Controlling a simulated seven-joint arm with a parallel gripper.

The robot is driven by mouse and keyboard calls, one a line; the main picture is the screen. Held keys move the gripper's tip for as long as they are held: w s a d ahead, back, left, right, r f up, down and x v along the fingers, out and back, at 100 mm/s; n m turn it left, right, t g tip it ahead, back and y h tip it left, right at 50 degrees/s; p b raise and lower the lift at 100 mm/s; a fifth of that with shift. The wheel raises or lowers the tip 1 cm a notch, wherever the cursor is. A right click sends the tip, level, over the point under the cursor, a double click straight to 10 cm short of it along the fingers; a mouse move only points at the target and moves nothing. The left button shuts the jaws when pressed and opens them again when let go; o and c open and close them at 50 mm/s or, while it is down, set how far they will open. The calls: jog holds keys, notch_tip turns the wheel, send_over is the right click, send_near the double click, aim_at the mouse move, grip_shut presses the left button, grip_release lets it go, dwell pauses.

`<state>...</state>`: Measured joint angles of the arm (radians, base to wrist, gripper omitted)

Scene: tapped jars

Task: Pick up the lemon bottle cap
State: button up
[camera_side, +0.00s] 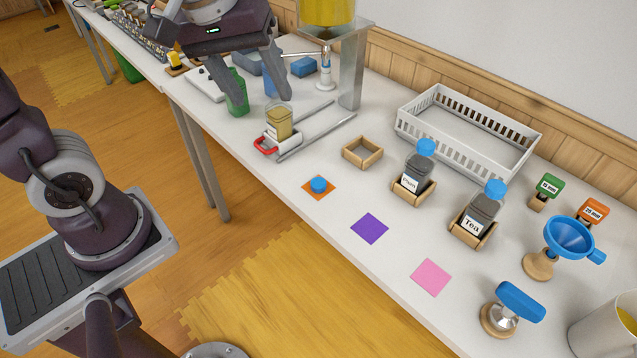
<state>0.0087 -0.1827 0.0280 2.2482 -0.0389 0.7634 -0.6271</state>
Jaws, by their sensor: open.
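A small blue cap (318,185) lies on an orange square (308,192) near the table's front edge; it is the only loose cap I see. An uncapped bottle with yellowish contents (279,124) stands up and to the left of it, in a holder with a red part (264,144); its label is too small to read. My gripper (258,88) is open and empty, fingers pointing down, above the table's far-left part. It is apart from the cap, up and to the left of it in the picture.
Blue-capped bottles, one labelled Tea (481,212) and another (416,170), stand in wooden holders. An empty wooden frame (362,152), purple square (370,228) and pink square (431,277) lie nearby. A white basket (407,125) stands behind.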

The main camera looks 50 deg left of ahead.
jog(key=w+f+n+g, duration=0.2)
jog(key=w+f+n, duration=0.5)
jog(key=w+f, duration=0.25)
jog(key=n+g, duration=0.2)
jog(key=n, duration=0.4)
send_over(317, 182)
jog(key=f, duration=0.9)
jog(key=d+f, duration=0.1)
jog(key=f, duration=0.4)
jog(key=shift+w+f, duration=0.1)
jog(key=shift+w, duration=0.2)
jog(key=f, duration=0.4)
jog(key=a+f, duration=0.1)
jog(key=f, duration=0.2)
jog(key=shift+s, duration=0.3)
grip_shut()
